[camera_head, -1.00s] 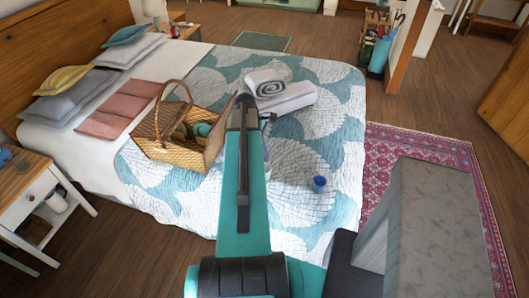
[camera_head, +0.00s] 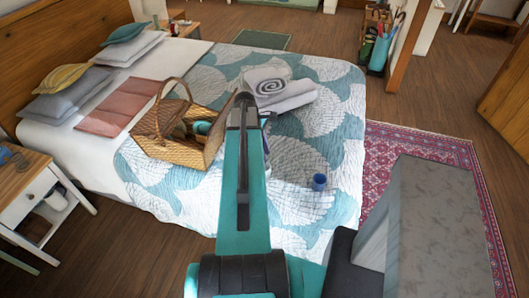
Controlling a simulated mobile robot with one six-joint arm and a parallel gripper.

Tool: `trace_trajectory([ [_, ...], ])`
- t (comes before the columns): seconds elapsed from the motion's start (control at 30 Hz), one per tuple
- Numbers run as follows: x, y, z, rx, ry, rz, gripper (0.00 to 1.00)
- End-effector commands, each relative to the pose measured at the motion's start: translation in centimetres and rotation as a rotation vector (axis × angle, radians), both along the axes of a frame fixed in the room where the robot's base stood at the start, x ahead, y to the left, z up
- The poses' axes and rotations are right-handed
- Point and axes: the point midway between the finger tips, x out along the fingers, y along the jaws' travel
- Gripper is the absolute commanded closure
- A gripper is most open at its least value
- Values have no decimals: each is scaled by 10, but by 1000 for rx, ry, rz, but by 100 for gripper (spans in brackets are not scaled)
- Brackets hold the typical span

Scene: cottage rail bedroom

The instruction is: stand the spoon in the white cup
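My arm (camera_head: 243,185) reaches up the middle of the view over the bed. Its far end bends away behind the upper link, so my gripper is hidden and its fingers do not show. A small blue cup-like thing (camera_head: 319,182) stands on the quilt to the right of the arm.
A wicker basket (camera_head: 165,149) and grey rolled towels (camera_head: 288,97) lie on the bed's patterned quilt (camera_head: 300,210). A white nightstand with a wooden top (camera_head: 22,180) stands at the left. A red rug (camera_head: 440,150) lies right of the bed. Quilt near the blue thing is clear.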

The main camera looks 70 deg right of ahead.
Motion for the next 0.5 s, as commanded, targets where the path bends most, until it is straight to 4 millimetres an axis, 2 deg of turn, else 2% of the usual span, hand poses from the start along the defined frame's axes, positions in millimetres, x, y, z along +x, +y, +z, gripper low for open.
trace_trajectory([
  [0.27,4,0,11,-2,-1,1,72],
  [0.5,10,0,32,-2,-1,2,72],
])
